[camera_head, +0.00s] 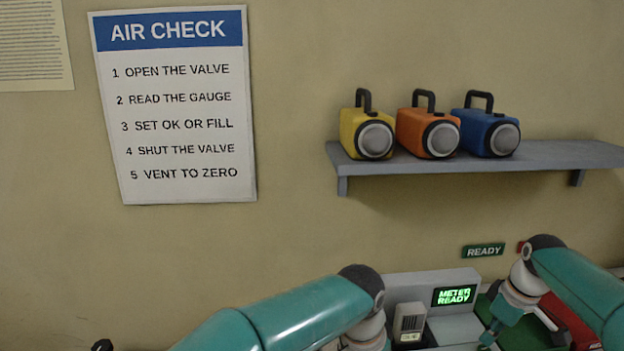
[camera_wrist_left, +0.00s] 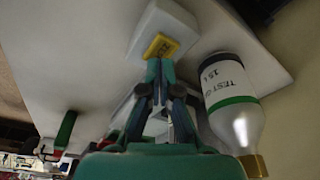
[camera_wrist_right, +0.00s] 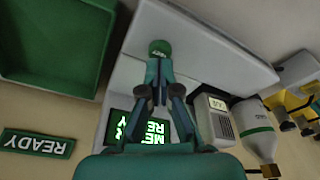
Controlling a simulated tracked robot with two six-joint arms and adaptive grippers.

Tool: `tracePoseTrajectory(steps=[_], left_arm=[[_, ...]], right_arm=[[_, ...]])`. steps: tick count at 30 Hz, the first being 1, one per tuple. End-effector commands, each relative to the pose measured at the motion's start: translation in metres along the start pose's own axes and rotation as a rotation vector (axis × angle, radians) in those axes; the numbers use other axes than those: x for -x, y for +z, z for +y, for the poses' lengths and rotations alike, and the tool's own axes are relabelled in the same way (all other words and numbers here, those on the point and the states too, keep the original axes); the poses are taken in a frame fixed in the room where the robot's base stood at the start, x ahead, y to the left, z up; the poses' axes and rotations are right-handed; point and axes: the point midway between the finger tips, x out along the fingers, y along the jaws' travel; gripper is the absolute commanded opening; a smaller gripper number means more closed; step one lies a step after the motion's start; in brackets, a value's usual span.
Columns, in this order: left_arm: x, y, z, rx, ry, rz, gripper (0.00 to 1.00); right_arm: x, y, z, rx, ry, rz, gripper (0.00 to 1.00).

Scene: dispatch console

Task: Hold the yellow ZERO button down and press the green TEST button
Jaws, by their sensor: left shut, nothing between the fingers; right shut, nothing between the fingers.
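In the left wrist view the yellow ZERO button (camera_wrist_left: 161,46) sits on a white block. My left gripper (camera_wrist_left: 158,66) is shut and empty, its tips at the button's near edge. In the right wrist view the green TEST button (camera_wrist_right: 160,47) sits on the pale console. My right gripper (camera_wrist_right: 158,66) is shut and empty, its tips at that button's near edge. I cannot tell whether either button is touched or pressed down. In the head view my right gripper (camera_head: 488,338) is low at the right; my left fingers and both buttons are hidden or out of frame.
The lit display (camera_head: 454,296) reads METER READY. A grey handheld meter (camera_head: 410,322) stands beside it. A gas bottle (camera_wrist_left: 232,95) is close to my left gripper. A green tray (camera_wrist_right: 60,40) lies beside the console. A shelf (camera_head: 540,156) with three lamps hangs above.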

Motion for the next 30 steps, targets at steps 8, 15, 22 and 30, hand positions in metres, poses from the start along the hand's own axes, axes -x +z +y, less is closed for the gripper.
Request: tracePoseTrajectory(steps=[8,15,22,30], left_arm=[[0.0000,0.0000,0.0000,0.000,0.000,0.000,0.00],[-0.0008,0.0001,0.0000,0.000,0.000,0.000,0.00],[-0.0041,0.0006,-0.0001,0.000,0.000,0.000,0.00],[-0.0082,0.0016,-0.0001,0.000,0.000,-0.001,0.00]], right_arm=[[0.0000,0.0001,0.0000,0.000,0.000,0.000,0.00],[0.0000,0.0001,0.0000,0.000,0.000,0.000,0.00],[0.0000,0.0001,0.0000,0.000,0.000,0.000,0.00],[0.0000,0.0000,0.0000,0.000,0.000,0.000,0.00]])
